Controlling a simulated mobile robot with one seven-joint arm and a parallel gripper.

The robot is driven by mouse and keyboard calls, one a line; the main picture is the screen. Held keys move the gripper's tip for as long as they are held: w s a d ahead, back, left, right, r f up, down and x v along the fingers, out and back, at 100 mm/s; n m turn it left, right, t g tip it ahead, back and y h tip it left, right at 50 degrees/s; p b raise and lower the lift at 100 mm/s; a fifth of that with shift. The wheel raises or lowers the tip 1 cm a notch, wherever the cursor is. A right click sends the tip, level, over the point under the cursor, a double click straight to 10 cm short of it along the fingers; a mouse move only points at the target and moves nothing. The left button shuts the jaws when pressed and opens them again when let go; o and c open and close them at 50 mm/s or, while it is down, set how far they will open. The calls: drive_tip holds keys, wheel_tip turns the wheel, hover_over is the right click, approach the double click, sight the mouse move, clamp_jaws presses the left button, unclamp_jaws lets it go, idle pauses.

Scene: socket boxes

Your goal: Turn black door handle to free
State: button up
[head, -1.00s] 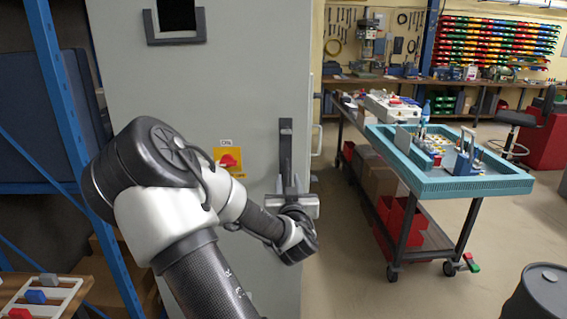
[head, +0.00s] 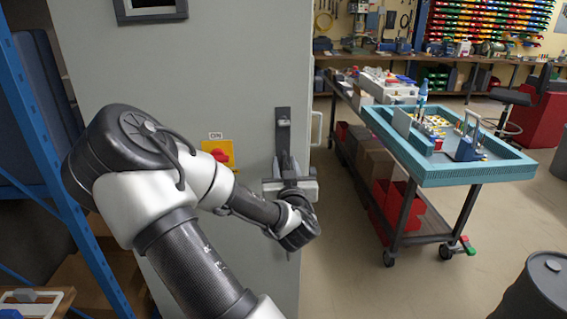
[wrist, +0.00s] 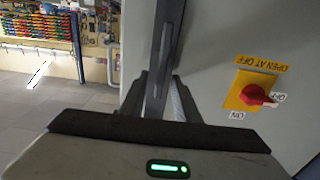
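The black door handle (head: 283,130) is a long upright bar on the grey cabinet door (head: 237,85), near its right edge. It also shows in the wrist view (wrist: 168,35), running down between my fingers. My gripper (head: 290,165) is at the lower part of the handle, its body below and in front of it. In the wrist view my gripper (wrist: 160,90) has one dark finger on each side of the handle, and a light strip shows between the handle and the right finger. The handle's lower end is partly hidden by my gripper.
A red rotary switch on a yellow plate (head: 218,154) sits left of the handle, marked ON. A blue rack (head: 42,140) stands at the left. A trolley with a teal tray (head: 470,176) is at the right, and a dark barrel (head: 540,290) at lower right. Floor between is clear.

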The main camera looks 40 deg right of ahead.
drive_tip(key=shift+c, duration=0.2)
clamp_jaws()
drive_tip(key=shift+n, duration=0.4)
drive_tip(key=n, duration=0.1)
drive_tip(key=n+b, duration=0.1)
drive_tip(key=a+n, duration=0.1)
drive_tip(key=shift+w+f, duration=0.1)
drive_tip(key=shift+w, duration=0.15)
drive_tip(key=shift+w+a+f+n+b, duration=0.2)
drive_tip(key=shift+f+n+b, duration=0.25)
drive_tip(key=shift+n, duration=1.9)
drive_tip(key=shift+w+a+f+n+b, duration=0.1)
drive_tip(key=shift+a+f+n+b, duration=0.25)
drive_tip(key=shift+n, duration=2.05)
drive_tip(key=shift+w+a+f+n+b, duration=0.15)
drive_tip(key=shift+f+n+b, duration=0.4)
drive_tip(key=shift+n, duration=1.8)
drive_tip(key=shift+r, duration=0.1)
